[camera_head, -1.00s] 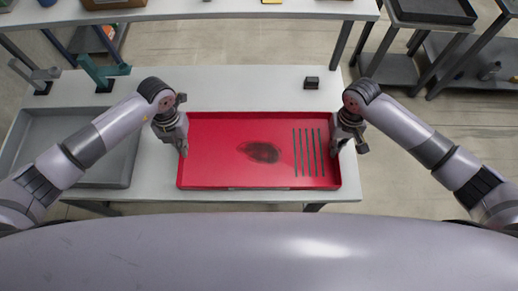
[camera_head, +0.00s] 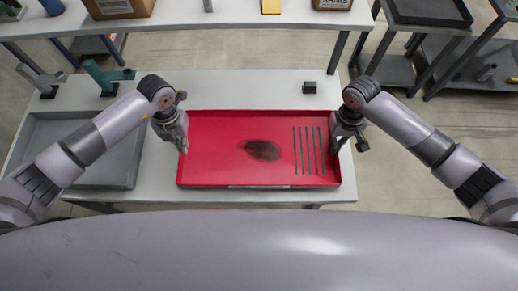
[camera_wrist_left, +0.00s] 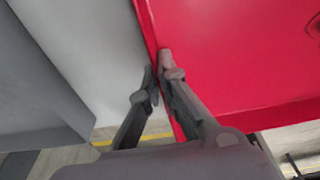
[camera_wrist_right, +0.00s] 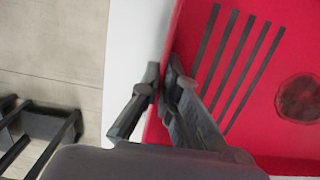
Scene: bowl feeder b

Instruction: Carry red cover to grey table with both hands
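The red cover (camera_head: 215,150) is a shallow tray-like piece with a dark round patch and several dark slots at its right. It is level over a pale grey-white table (camera_head: 230,90). My left gripper (camera_head: 184,146) is shut on its left rim; the fingers (camera_wrist_left: 158,75) pinch the wall in the left wrist view. My right gripper (camera_head: 335,143) is shut on its right rim; the fingers (camera_wrist_right: 163,78) pinch it in the right wrist view. Any gap under the cover is hidden. I cannot tell which table is the task's grey table.
A grey bin (camera_head: 85,186) stands left of the cover. A long pale table (camera_head: 200,27) with boxes stands at the back. Dark carts (camera_head: 395,70) stand at the back right.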

